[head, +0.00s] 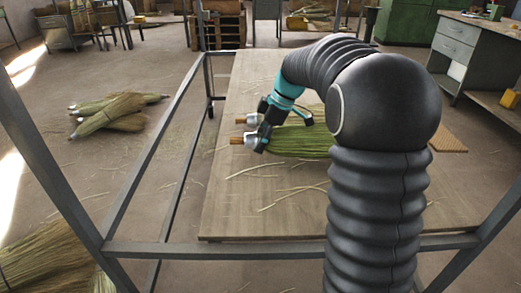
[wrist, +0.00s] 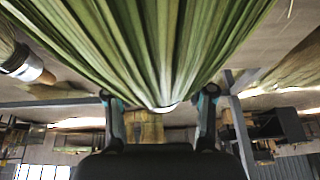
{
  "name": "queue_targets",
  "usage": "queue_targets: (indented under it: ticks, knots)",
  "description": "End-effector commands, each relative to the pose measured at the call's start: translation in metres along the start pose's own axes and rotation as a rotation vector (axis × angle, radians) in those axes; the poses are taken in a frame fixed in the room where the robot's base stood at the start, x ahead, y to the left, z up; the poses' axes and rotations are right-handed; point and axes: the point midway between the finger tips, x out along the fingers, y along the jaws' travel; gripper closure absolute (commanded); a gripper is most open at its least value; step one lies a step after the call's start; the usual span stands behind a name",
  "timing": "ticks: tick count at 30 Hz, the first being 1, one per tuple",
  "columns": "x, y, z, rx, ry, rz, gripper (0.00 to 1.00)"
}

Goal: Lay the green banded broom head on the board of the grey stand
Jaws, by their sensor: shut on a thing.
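A green-bristled broom head (head: 300,142) with a short wooden stub and a pale collar is in my gripper (head: 264,138), over the wooden board (head: 262,206) of the grey stand (head: 150,160). Its bristles (wrist: 150,40) fill the top of the wrist view, between the two fingers (wrist: 160,103). My gripper is shut on it near the collar. A green band cannot be made out. I cannot tell whether the head touches the board. A second broom head (head: 252,120) lies just behind it, partly hidden by my arm; a pale collar also shows at left in the wrist view (wrist: 28,68).
Loose straws lie on the board, and its front left is otherwise bare. A tan ridged piece (head: 448,138) is at the right. Grey posts and rails frame the board. Several broom heads (head: 112,112) lie on the floor at left, and a straw bundle (head: 45,262) at lower left.

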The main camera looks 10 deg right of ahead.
Motion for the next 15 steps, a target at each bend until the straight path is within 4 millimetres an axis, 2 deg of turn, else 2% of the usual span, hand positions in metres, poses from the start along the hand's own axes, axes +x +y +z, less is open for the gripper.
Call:
queue_targets:
  ticks: [5,11,15]
  knots:
    - [0.011,0.001,0.004,0.0,0.0,0.0,1.0]
    - [0.035,0.001,0.014,0.0,0.0,-0.001,1.0]
    - [0.037,0.001,0.015,-0.001,0.001,0.001,1.0]
